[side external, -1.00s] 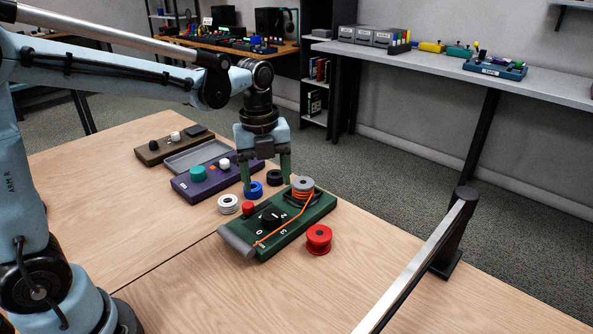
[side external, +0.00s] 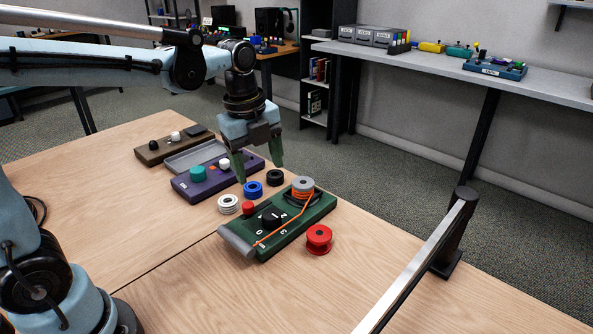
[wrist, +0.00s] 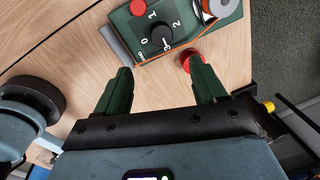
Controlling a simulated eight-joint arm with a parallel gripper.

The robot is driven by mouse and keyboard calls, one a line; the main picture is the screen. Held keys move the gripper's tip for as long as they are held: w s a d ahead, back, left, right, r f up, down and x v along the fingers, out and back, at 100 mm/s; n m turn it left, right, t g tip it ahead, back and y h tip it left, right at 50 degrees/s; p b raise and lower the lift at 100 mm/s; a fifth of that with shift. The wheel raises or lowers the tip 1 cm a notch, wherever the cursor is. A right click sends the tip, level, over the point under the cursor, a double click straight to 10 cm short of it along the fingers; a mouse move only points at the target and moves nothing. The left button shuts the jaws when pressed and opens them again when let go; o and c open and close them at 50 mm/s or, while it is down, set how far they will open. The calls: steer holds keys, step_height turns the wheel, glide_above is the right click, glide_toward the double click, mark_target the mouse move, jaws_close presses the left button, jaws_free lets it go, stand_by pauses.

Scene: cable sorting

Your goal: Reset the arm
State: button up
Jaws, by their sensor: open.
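My gripper (side external: 258,172) is open and empty, with its two green fingers spread above the table behind the green device. In the wrist view my gripper (wrist: 163,92) also shows with nothing between its fingers. The green device (side external: 281,234) has a black dial, a red button, a grey roller at its near end and an orange cable around a grey spool (side external: 303,184). In the wrist view the device (wrist: 150,22) lies beyond the fingertips. A blue spool (side external: 253,189) stands on the table below the gripper, apart from it.
A purple device (side external: 215,178) and a brown device (side external: 170,148) lie farther back. A metal rail (side external: 420,265) stands at right. The table's front left is clear.

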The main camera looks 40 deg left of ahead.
steer(key=s+f+n+t, duration=0.2)
steer(key=s+n+t, duration=0.3)
steer(key=n, duration=1.6)
steer(key=s, duration=0.2)
steer(key=shift+s+f+t, duration=0.4)
